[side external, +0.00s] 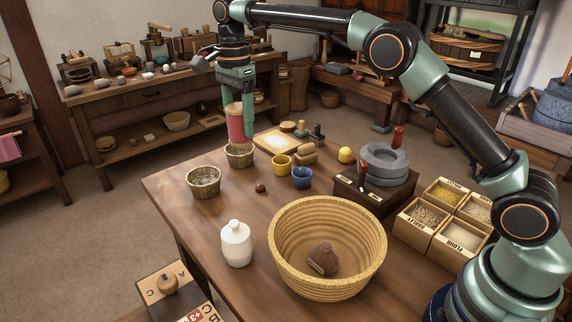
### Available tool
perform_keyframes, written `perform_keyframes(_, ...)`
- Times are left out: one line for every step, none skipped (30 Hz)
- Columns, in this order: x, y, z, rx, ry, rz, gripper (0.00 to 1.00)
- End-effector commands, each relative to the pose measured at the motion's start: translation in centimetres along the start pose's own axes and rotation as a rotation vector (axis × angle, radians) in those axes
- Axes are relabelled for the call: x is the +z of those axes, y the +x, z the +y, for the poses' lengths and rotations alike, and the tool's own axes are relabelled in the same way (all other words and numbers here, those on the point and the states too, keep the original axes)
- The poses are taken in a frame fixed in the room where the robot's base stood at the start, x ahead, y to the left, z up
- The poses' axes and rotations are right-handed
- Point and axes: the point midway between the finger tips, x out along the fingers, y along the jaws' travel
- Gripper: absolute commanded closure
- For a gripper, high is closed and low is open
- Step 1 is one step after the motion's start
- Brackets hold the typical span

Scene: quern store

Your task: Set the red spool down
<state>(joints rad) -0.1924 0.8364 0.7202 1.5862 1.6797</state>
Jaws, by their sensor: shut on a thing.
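The red spool (236,126) is upright between the fingers of my gripper (238,110). It has a pale wooden top end. My gripper points straight down and is shut on the spool near the table's far left edge. The spool's lower end is right at a small woven basket (239,158). I cannot tell whether it touches the basket or hangs just above it.
Another small basket (204,184), a yellow cup (281,165) and a blue cup (302,177) stand near. A white bottle (236,244) and a large woven basket (327,293) are in front. A quern (384,166) and grain boxes (420,240) stand right. Bare tabletop (195,222) lies left of the bottle.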

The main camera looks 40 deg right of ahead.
Motion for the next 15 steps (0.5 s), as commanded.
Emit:
perform_keyframes(0.8,0.2,-0.4,-0.001,-0.015,0.0,0.91)
perform_keyframes(1.1,0.2,-0.6,0.0,-0.021,0.0,0.91)
perform_keyframes(1.6,0.2,-0.8,-0.001,-0.029,0.0,0.91)
perform_keyframes(1.9,0.3,-0.9,-0.001,-0.035,0.0,0.91)
perform_keyframes(2.2,0.3,-1.0,-0.001,-0.041,0.0,0.91)
perform_keyframes(2.6,0.4,-1.1,-0.001,-0.048,0.0,0.91)
perform_keyframes(2.8,0.4,-1.2,-0.001,-0.053,0.0,0.91)
perform_keyframes(3.0,0.4,-1.2,-0.001,-0.057,0.0,0.91)
perform_keyframes(3.2,0.5,-1.3,-0.001,-0.061,0.0,0.91)
perform_keyframes(3.4,0.5,-1.4,-0.001,-0.064,0.0,0.91)
perform_keyframes(3.5,0.5,-1.4,-0.001,-0.067,0.0,0.91)
perform_keyframes(3.7,0.5,-1.4,-0.001,-0.069,0.0,0.91)
perform_keyframes(3.8,0.6,-1.4,-0.001,-0.071,0.0,0.91)
perform_keyframes(3.8,0.7,-1.4,0.0,-0.072,0.0,0.91)
perform_keyframes(3.9,0.8,-1.4,0.0,-0.073,0.0,0.91)
